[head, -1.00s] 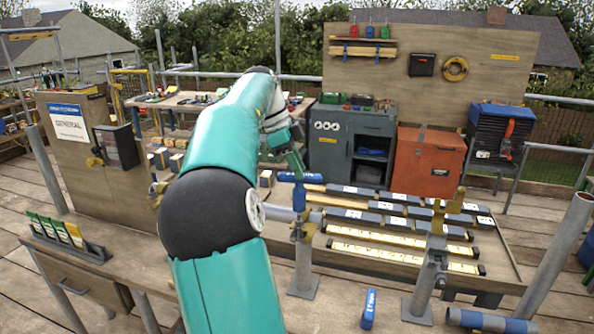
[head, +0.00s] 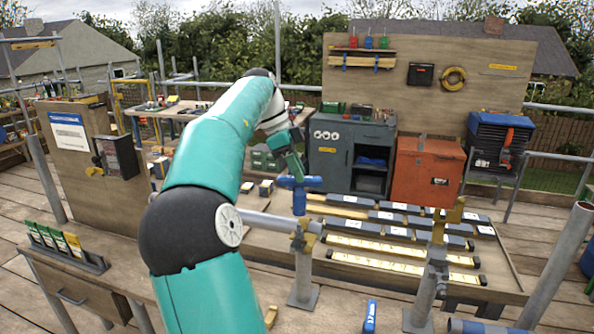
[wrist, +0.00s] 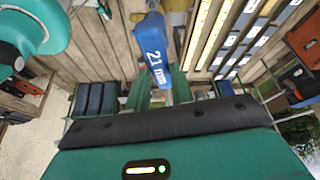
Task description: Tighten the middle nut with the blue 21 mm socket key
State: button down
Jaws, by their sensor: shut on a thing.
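The blue key (head: 299,201) has a T-shaped handle and hangs upright, shaft down. My gripper (head: 295,176) is shut on its handle. In the wrist view the blue key (wrist: 152,48) shows a white "21 mm" mark between the fingers of my gripper (wrist: 168,92). The key's lower end is just above or at a brass-coloured clamp (head: 304,242) on a grey post. I cannot tell whether the socket sits on a nut there. The nut itself is too small or hidden to make out.
A second post with a brass-coloured clamp (head: 438,250) stands to the right. A grey pipe (head: 262,221) runs left from the nearer clamp, behind my arm. A small blue item (head: 370,316) is at the front. A bench with yellow levels and dark boxes (head: 400,255) lies behind.

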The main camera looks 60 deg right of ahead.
aim_at(297, 191)
jog(key=shift+r, duration=0.25)
jog(key=shift+f, duration=3.55)
jog(key=m+y, duration=0.1)
jog(key=m, duration=0.1)
jog(key=shift+d+m, duration=0.15)
jog(key=shift+m, duration=0.25)
jog(key=m+y, duration=0.1)
jog(key=m, duration=0.2)
